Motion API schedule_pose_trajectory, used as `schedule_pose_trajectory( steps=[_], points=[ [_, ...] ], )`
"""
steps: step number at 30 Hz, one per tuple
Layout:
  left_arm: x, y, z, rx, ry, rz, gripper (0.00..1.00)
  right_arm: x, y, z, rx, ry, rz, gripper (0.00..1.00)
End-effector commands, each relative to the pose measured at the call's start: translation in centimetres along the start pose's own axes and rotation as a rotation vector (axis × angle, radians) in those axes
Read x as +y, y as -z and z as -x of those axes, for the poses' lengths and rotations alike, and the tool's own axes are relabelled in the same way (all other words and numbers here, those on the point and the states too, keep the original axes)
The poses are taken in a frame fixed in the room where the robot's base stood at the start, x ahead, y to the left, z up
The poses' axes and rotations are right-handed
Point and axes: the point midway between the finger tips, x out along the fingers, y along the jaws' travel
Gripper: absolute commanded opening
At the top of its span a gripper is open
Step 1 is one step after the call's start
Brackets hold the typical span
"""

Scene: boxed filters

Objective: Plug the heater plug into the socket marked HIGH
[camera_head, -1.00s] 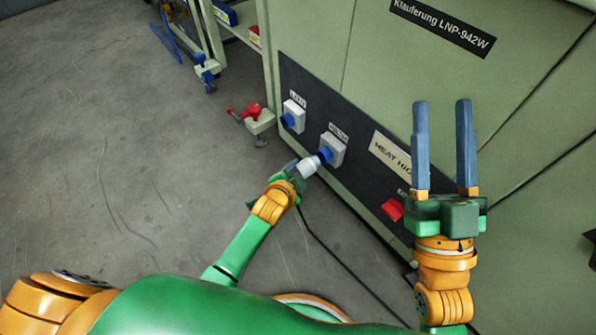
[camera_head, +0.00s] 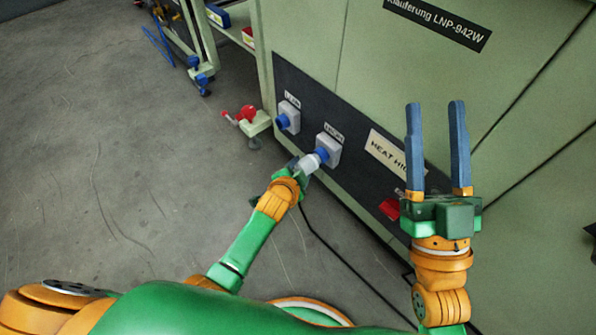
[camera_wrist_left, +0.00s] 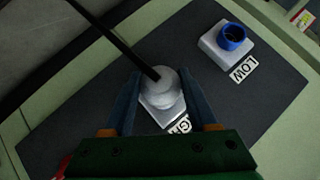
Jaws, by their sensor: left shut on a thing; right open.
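The pale grey heater plug (camera_head: 309,163) is in the jaws of my left gripper (camera_head: 304,167), right at the blue collar of the HIGH socket (camera_head: 328,148). How deep it sits in the collar cannot be told. In the left wrist view the plug (camera_wrist_left: 167,88) is between both fingers, its black cable running up and left, and covers most of the HIGH socket (camera_wrist_left: 160,116); its label (camera_wrist_left: 180,126) is partly hidden. The LOW socket (camera_head: 289,116) is empty; it also shows in the left wrist view (camera_wrist_left: 222,46). My right gripper (camera_head: 435,106) is open and empty.
Both sockets are on a dark panel (camera_head: 345,122) of a green machine (camera_head: 400,60). A HEAT HIGH sign (camera_head: 388,152) and a red part (camera_head: 390,209) are to the right. A red-handled fitting (camera_head: 246,115) stands left of the panel. The floor at left is open.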

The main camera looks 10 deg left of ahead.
Motion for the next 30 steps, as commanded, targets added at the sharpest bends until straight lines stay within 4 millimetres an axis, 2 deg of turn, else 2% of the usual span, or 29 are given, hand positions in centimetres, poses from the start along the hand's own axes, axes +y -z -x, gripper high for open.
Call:
schedule_pose_trajectory(
  steps=[21,22,25,26,30],
  points=[
    [0.0,1.2,-1.3,0.001,0.0,0.0,0.0,0.0,-0.8,0.6,0.0,0.0,0.0,0.5],
    [0.0,1.2,-1.2,0.001,0.001,0.0,0.64,0.0,-0.8,0.6,0.0,0.0,0.0,0.5],
    [0.0,1.2,-1.2,0.001,0.0,0.0,0.91,0.0,-0.8,0.6,0.0,0.0,0.0,0.5],
    [0.0,1.2,-1.2,0.001,0.0,0.0,0.93,0.0,-0.8,0.6,0.0,0.0,0.0,0.5],
    [0.0,1.2,-1.2,0.0,0.0,0.0,0.93,0.0,-0.8,0.6,0.0,0.0,0.0,0.5]
  ],
)
